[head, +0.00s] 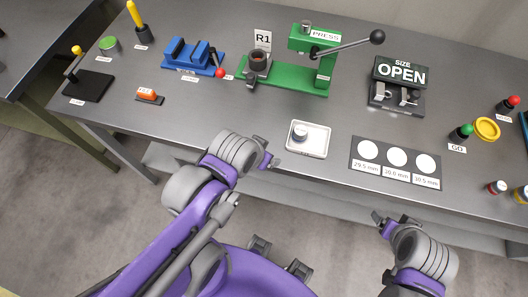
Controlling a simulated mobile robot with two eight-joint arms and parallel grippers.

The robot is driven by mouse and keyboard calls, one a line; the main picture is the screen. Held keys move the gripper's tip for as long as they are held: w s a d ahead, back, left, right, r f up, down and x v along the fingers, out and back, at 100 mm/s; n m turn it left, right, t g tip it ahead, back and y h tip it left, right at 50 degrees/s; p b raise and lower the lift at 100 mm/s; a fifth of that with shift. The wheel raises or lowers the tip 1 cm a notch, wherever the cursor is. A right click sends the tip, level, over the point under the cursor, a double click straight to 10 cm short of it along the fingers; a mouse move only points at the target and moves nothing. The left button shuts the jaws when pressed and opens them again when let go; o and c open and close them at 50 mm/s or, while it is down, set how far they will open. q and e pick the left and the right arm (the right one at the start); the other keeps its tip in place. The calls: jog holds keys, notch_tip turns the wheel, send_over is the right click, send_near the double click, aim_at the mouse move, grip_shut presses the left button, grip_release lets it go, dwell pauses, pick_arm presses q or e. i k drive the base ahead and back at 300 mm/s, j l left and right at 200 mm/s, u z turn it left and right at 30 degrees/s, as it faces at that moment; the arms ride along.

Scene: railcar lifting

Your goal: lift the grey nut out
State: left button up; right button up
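A small grey round piece (300,132), likely the grey nut, sits inside a white tray (317,146) near the front edge of the table. Its dark top is too small to make out. A dark ring-shaped part (258,60) sits in the R1 fixture on the green press base. My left gripper (269,154) is just left of the tray, apart from the grey piece, with its purple fingers spread and nothing between them. My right gripper (389,221) is in front of the table edge, below the size card; its fingers look apart and empty.
The green press (312,42) with its long lever stands behind the tray. A size card (394,163) with three white circles lies right of the tray. A blue vise (193,58), an OPEN size gauge (399,75) and a green-topped knob (463,132) stand around.

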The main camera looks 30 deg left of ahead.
aim_at(388, 94)
jog(key=l+u, duration=0.1)
jog(key=u, duration=0.3)
jog(key=l+u, duration=0.1)
jog(key=u, duration=0.3)
jog(key=i+l+u, duration=0.1)
jog(key=u, duration=0.3)
jog(key=l+u, duration=0.1)
jog(key=u, duration=0.3)
jog(key=l, duration=0.4)
jog(key=k+l, duration=0.15)
jog(key=l, duration=0.3)
